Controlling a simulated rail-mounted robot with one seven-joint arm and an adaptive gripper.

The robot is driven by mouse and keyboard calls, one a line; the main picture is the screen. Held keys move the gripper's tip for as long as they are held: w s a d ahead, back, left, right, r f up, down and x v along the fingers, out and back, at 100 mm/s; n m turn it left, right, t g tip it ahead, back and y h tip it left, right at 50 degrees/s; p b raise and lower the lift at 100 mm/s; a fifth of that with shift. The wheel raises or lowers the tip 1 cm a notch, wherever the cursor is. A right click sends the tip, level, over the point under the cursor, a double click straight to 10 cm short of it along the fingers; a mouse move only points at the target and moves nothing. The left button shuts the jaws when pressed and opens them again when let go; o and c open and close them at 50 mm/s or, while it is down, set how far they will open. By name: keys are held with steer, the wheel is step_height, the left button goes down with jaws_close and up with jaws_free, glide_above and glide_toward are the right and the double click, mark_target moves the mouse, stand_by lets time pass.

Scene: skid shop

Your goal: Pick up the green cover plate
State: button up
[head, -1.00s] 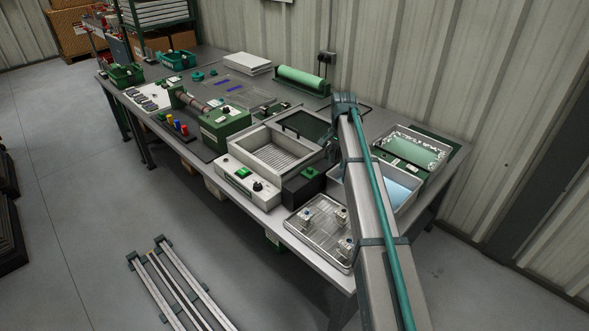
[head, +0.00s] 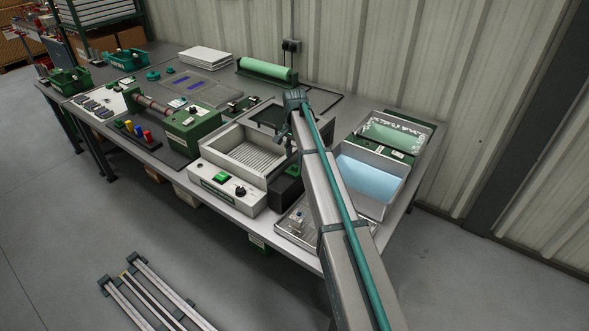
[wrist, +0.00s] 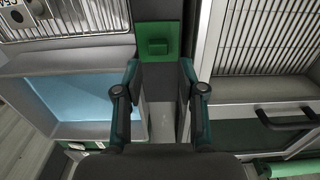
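The green cover plate (wrist: 158,44) shows at the top middle of the wrist view. It is a flat green square with a small raised block, lying on top of a narrow dark box. My gripper (wrist: 160,70) is open and empty. Its two fingertips point toward the plate, one to each side of the dark box, with the plate just beyond them; I cannot tell the height between them.
A tray of blue liquid (wrist: 88,97) lies left of the box in the wrist view, a ribbed-floor basin (wrist: 265,45) right of it. A wire-rack tray (wrist: 70,18) is at upper left. In the head view, a green roller (head: 268,71) lies at the back against the wall side.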

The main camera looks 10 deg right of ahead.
mark_target(295, 166)
steer(key=shift+d+f+p, duration=0.15)
steer(key=shift+f+p, duration=0.95)
steer(key=shift+f, duration=1.5)
steer(key=c, duration=0.5)
